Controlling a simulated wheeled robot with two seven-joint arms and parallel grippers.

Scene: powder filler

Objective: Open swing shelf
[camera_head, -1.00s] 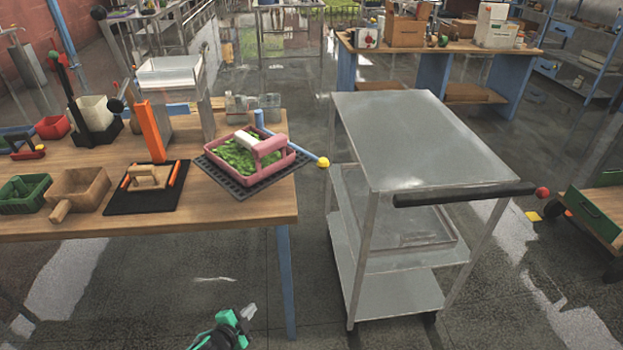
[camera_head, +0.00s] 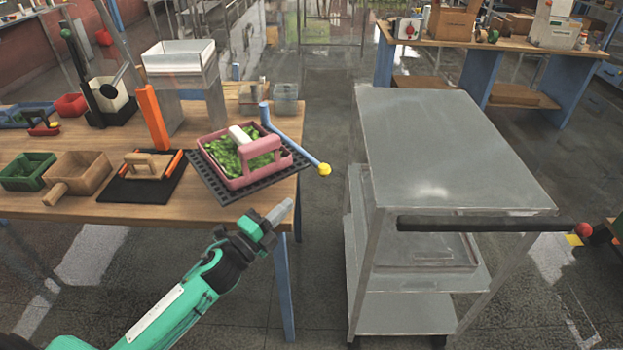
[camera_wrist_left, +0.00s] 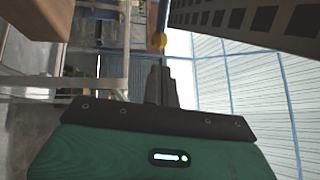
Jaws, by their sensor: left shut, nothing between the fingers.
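A blue bar (camera_head: 289,139) with a yellow ball (camera_head: 324,169) on its end juts out past the table's right edge. Beside it lies a black perforated panel (camera_head: 208,181) bearing a pink basket (camera_head: 240,180) of green pieces. I cannot tell whether bar and panel are joined. My left gripper (camera_head: 283,211) is shut and empty, below and left of the ball, pointing up and right. The dark panel (camera_wrist_left: 246,18) fills the upper right there. My right gripper is out of view.
The wooden table (camera_head: 85,204) carries a green tray (camera_head: 27,172), a wooden box (camera_head: 78,172), a black mat (camera_head: 125,195) and an upright orange bar (camera_head: 153,118). A grey cart (camera_head: 440,150) with a black handle (camera_head: 480,222) stands right. Floor shows between table and cart.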

